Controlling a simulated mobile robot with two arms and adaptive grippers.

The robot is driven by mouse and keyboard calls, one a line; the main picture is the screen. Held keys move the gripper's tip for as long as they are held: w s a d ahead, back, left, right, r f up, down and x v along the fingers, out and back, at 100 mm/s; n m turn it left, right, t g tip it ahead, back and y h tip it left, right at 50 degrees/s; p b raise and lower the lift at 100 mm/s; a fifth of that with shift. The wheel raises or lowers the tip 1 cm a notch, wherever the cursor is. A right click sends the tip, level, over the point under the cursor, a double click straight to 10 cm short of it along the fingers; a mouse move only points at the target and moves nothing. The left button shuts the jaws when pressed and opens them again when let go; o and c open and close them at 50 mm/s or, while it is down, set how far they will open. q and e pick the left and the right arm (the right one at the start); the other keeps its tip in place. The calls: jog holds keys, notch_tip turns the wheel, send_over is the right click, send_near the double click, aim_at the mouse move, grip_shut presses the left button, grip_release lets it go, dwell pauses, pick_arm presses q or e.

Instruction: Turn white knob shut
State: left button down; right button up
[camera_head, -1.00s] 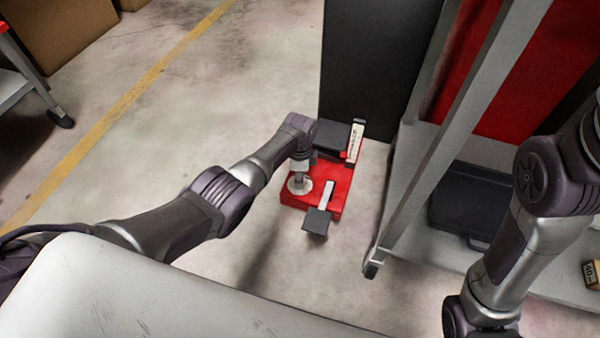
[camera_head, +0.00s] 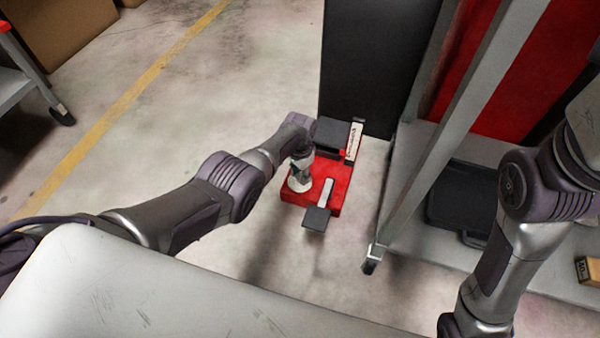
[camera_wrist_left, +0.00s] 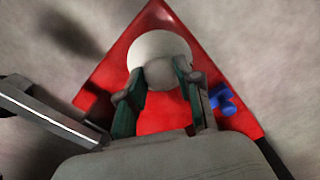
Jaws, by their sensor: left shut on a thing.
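The white knob (camera_wrist_left: 160,50) sits on a red base (camera_wrist_left: 150,118) on the floor, seen from above in the left wrist view. My left gripper (camera_wrist_left: 163,78) has its two fingers on either side of the knob's near part and is shut on it. In the head view the left gripper (camera_head: 301,176) reaches down to the white knob (camera_head: 299,184) on the red base (camera_head: 330,200); the fingers are small there and the contact is hard to see. My right arm is at the right edge of the head view, with its gripper out of frame.
A blue part (camera_wrist_left: 222,98) lies right of the knob on the red base. Black pads (camera_head: 317,218) on light bars stick out from the base. A dark panel (camera_head: 365,70) stands behind, and a grey metal rack (camera_head: 430,150) is at right.

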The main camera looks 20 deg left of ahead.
aim_at(300, 176)
pick_arm(q)
jog(key=shift+n, duration=0.6)
jog(key=c, duration=0.8)
grip_release()
jog(key=shift+o, duration=0.2)
jog(key=shift+r, duration=0.15)
jog(key=shift+r, duration=0.2)
notch_tip(300, 176, up, 11)
jog(key=shift+r, duration=0.15)
